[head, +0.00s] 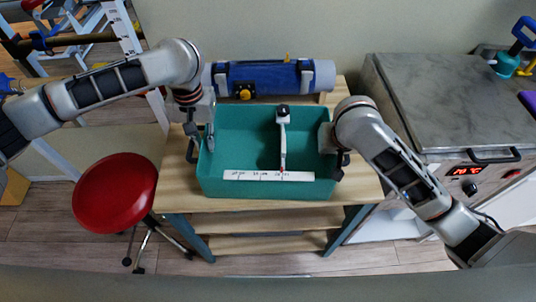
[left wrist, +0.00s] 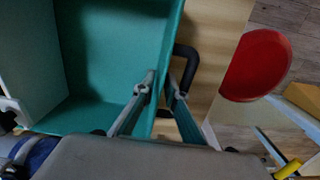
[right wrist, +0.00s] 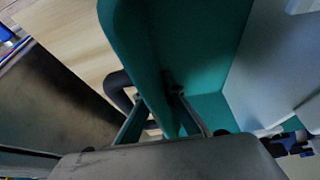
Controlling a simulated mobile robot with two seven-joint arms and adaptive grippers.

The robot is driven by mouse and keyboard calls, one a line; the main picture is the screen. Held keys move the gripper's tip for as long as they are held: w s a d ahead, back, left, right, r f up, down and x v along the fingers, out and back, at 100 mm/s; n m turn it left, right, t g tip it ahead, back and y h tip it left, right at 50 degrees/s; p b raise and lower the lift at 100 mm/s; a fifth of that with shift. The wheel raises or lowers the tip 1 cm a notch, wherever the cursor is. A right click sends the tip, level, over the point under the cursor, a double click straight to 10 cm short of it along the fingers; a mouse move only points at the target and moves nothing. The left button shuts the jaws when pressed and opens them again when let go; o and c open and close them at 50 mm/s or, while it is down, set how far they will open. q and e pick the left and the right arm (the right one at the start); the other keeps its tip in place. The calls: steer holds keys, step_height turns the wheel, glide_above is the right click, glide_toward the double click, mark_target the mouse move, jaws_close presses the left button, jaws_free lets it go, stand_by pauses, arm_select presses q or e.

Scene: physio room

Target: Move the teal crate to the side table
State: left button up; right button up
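The teal crate (head: 240,188) is on a wooden table (head: 178,185); I cannot tell whether its base touches the top. It has a black handle at each end and a white marked strip (head: 268,176) along its front. A pale divider-like piece (head: 283,150) with a dark top stands inside. My left gripper (left wrist: 161,80) straddles the crate's left wall, one finger inside and one outside by the black handle (left wrist: 186,62), and looks closed on it. My right gripper (right wrist: 156,92) straddles the right wall the same way beside its handle (right wrist: 117,90).
A blue roll (head: 270,78) lies behind the crate. A red stool (head: 115,190) stands left of the table. A grey steel-topped heated unit (head: 440,100) stands close on the right, its handle and knob facing forward. Exercise equipment (head: 80,40) is at the back left.

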arm_select(q)
jaws_close()
arm_select(e)
jaws_close()
arm_select(q)
steer(key=shift+r, duration=0.15)
arm_select(e)
steer(key=shift+r, duration=0.15)
